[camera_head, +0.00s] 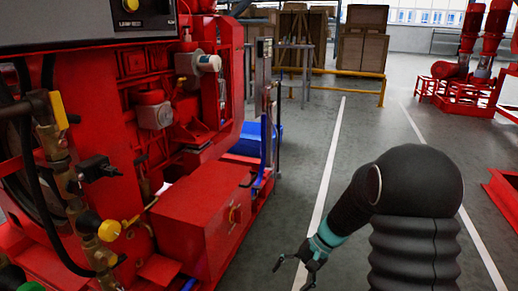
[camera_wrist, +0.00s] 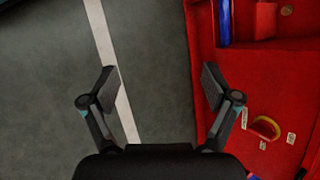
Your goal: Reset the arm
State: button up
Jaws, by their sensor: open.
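My gripper (camera_head: 296,268) shows in the head view at the lower middle, at the end of my black arm, over the grey floor and close to the white floor line. It is to the right of the red box (camera_head: 207,213) of the diesel pumpset (camera_head: 165,110). In the wrist view my gripper (camera_wrist: 161,85) has its two fingers spread wide apart with nothing between them.
A yellow rail (camera_head: 345,73) and wooden crates (camera_head: 362,45) stand at the back. Red pumps (camera_head: 465,75) stand at the far right. Yellow-handled valves (camera_head: 109,230) stick out of the pumpset at left. The grey floor lane between white lines is clear.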

jog(key=s+d+r+n+t+h+p, duration=0.2)
jog(key=s+d+r+t+h+p, duration=0.1)
jog(key=s+r, duration=0.7)
jog(key=s+d+r+n+t+h+p, duration=0.2)
jog(key=s+d+r+t+h+p, duration=0.2)
jog(key=s+r, duration=0.7)
notch_tip(320, 180, up, 7)
jog(key=shift+r+n+p, duration=0.2)
jog(key=shift+n+p, duration=0.1)
jog(key=shift+p, duration=0.1)
jog(key=shift+d, duration=0.1)
